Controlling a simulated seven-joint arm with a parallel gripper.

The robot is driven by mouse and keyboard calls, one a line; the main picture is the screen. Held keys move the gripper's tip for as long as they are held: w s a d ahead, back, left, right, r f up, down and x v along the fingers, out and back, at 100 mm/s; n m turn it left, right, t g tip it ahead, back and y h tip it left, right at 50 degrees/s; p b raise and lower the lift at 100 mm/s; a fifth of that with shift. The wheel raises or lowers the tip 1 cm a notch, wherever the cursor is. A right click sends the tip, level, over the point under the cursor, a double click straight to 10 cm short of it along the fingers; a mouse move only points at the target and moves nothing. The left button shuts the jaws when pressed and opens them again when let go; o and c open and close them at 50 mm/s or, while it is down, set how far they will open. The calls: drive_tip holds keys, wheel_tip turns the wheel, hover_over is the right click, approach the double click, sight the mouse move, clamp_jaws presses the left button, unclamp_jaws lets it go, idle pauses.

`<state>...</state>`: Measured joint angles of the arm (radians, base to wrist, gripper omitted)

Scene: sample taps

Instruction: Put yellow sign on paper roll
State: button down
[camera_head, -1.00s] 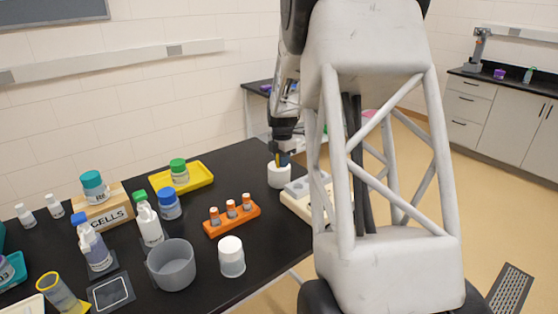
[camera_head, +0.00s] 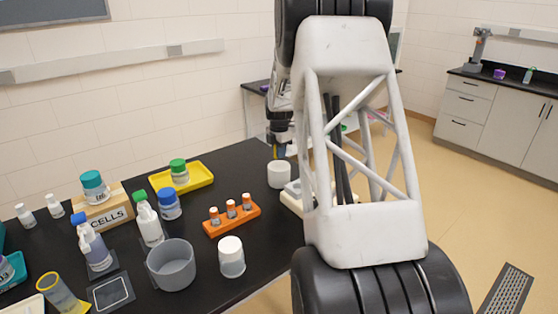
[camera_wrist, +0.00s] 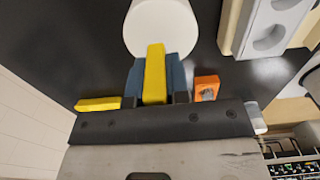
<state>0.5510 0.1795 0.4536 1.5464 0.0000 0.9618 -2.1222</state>
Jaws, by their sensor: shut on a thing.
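The paper roll (camera_head: 279,175) is a short white cylinder standing upright near the far right end of the black table. In the wrist view its round white side (camera_wrist: 162,25) shows at the top. My gripper (camera_head: 279,153) is just above the roll in the head view. In the wrist view its blue fingers are shut on the yellow sign (camera_wrist: 154,75), a narrow yellow bar seen end-on. The sign's tip overlaps the roll's edge in that picture; I cannot tell whether they touch. In the head view only a speck of yellow shows at the fingers.
A pale block with round wells (camera_wrist: 268,37) is close beside the roll. An orange vial rack (camera_head: 232,219), a yellow tray (camera_head: 203,176), a grey beaker (camera_head: 171,265) and a white-capped jar (camera_head: 231,257) stand nearer. Bare black tabletop lies between the rack and roll.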

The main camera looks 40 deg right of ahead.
sight(279, 165)
drive_tip(key=shift+f, duration=1.75)
drive_tip(key=shift+f, duration=0.1)
drive_tip(key=c, duration=1.1)
unclamp_jaws()
wheel_tip(279, 165, up, 12)
drive_tip(key=shift+r, duration=0.1)
